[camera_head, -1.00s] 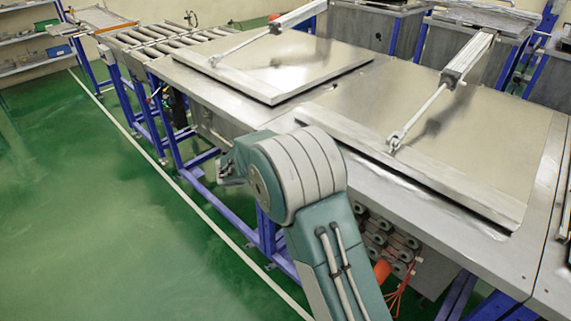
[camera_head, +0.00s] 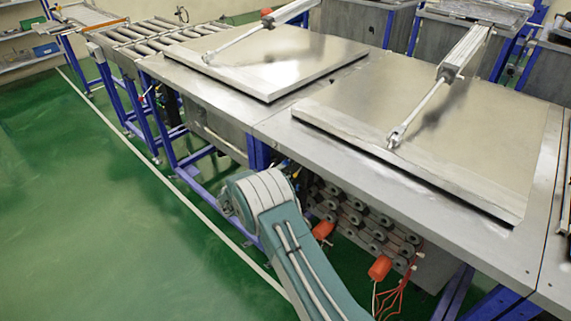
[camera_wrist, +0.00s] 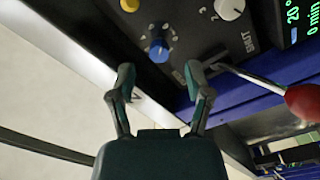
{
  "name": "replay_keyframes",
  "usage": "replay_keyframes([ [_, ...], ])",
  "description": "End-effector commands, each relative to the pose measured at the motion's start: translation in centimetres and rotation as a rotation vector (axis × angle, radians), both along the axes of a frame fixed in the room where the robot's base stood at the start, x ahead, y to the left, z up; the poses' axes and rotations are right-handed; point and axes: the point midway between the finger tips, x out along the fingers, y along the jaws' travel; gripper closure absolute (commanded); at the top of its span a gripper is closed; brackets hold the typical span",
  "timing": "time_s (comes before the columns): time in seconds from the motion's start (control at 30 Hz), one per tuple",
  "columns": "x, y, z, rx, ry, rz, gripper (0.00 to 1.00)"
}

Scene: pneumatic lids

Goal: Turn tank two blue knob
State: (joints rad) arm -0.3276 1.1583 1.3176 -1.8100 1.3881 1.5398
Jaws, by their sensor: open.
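In the wrist view a blue knob (camera_wrist: 159,50) sits on a dark control panel (camera_wrist: 185,22), with dial marks around it. I cannot tell from the frames which tank this panel belongs to. My gripper (camera_wrist: 160,76) is open and empty, its two teal fingers apart just below the blue knob in the picture. The fingers do not appear to touch the knob. In the head view my gripper is hidden behind my arm. Two flat metal lids, the left one (camera_head: 270,62) and the right one (camera_head: 440,125), lie closed on the steel bench (camera_head: 215,95).
In the wrist view a white knob (camera_wrist: 229,8), a yellow knob (camera_wrist: 130,4), a red-handled lever (camera_wrist: 302,101) and a lit display (camera_wrist: 297,18) are close to the blue knob. In the head view orange parts (camera_head: 379,268) with wires hang under the bench. Green floor is clear at left.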

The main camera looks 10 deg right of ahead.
Motion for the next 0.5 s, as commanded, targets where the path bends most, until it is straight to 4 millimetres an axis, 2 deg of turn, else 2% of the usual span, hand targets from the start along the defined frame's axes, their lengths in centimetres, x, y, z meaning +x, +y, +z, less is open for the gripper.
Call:
replay_keyframes([
  [0.2, 2.1, -2.8, 0.0, 0.000, 0.000, -0.001, 0.35],
  [0.5, 2.9, -4.0, 0.0, -0.001, 0.002, 0.001, 0.35],
])
